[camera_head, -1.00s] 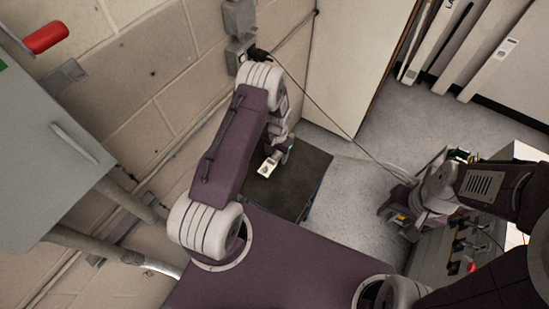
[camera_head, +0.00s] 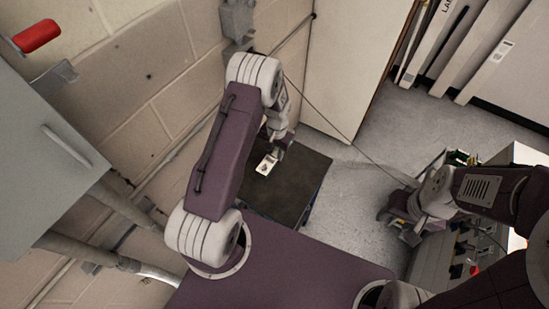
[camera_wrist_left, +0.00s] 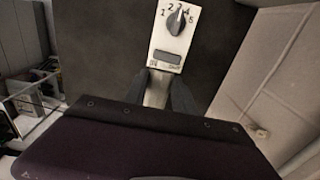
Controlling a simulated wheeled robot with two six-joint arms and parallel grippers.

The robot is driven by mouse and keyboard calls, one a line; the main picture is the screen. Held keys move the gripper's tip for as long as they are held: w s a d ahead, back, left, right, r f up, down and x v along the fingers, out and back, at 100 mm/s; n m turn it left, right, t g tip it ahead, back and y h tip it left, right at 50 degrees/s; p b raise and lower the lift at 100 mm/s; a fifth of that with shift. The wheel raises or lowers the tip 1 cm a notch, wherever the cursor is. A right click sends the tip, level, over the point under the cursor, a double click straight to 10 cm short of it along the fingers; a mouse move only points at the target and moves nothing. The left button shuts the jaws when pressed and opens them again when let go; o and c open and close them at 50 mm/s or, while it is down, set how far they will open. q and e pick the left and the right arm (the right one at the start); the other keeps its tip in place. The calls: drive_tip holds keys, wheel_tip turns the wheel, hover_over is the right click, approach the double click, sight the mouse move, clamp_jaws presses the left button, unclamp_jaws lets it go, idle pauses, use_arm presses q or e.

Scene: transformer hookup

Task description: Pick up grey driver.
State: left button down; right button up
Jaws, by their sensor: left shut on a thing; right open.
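A pale grey-white unit (camera_wrist_left: 174,35) with a dark dial numbered up to 5 lies in line with my left gripper (camera_wrist_left: 165,88). I cannot confirm that it is the grey driver; no other likely driver shows clearly. My left gripper is shut on the near end of this unit, with a pale piece between its dark fingers. In the head view the unit (camera_head: 266,165) shows small over a dark tabletop (camera_head: 295,185), beside my left gripper (camera_head: 278,148). I cannot tell whether it touches the top. My right gripper (camera_head: 405,228) is open, small and partly hidden, at the right.
A grey control panel (camera_head: 445,265) with dark switches stands at the lower right. A thin cable (camera_head: 335,130) runs from the wall box (camera_head: 238,20) down to the right. A grey cabinet (camera_head: 40,160) and a brick wall bound the left. Floor shows beyond the dark top.

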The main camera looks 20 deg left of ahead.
use_arm(q)
drive_tip(key=s+d+r+b, duration=0.2)
drive_tip(key=s+d+r, duration=0.2)
drive_tip(key=d, duration=0.6)
wheel_tip(320, 180, up, 3)
drive_tip(key=shift+d+f+b, duration=0.2)
drive_tip(key=shift+d+b, duration=0.1)
drive_tip(key=shift+d, duration=0.05)
drive_tip(key=c, duration=1.8)
unclamp_jaws()
clamp_jaws()
